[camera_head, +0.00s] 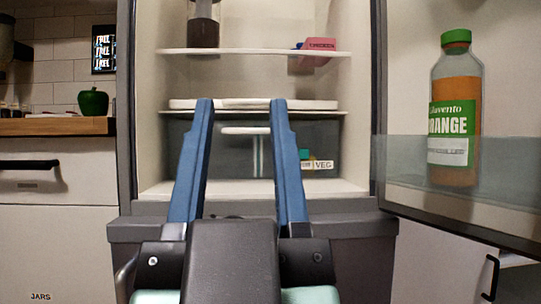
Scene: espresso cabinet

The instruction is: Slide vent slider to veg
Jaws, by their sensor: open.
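The vent slider appears to be the small teal tab (305,154) at the right of the clear drawer (225,165) low in the open fridge. It sits just above a white label strip (318,165) whose right end reads "VEG"; the left part is too small or partly hidden to read. The tab looks left of the "VEG" word. My gripper (240,104) points into the fridge with its two blue fingers wide apart and nothing between them. The right finger is left of the tab, and I see a gap between them in the picture. The depth gap cannot be told.
A pale bar (245,130) shows on the drawer front between my fingers. Above are a shelf (235,51) with a dark jar (204,30) and a pink packet (320,44). The open door at right holds an orange juice bottle (454,110). A wooden counter (55,127) stands left.

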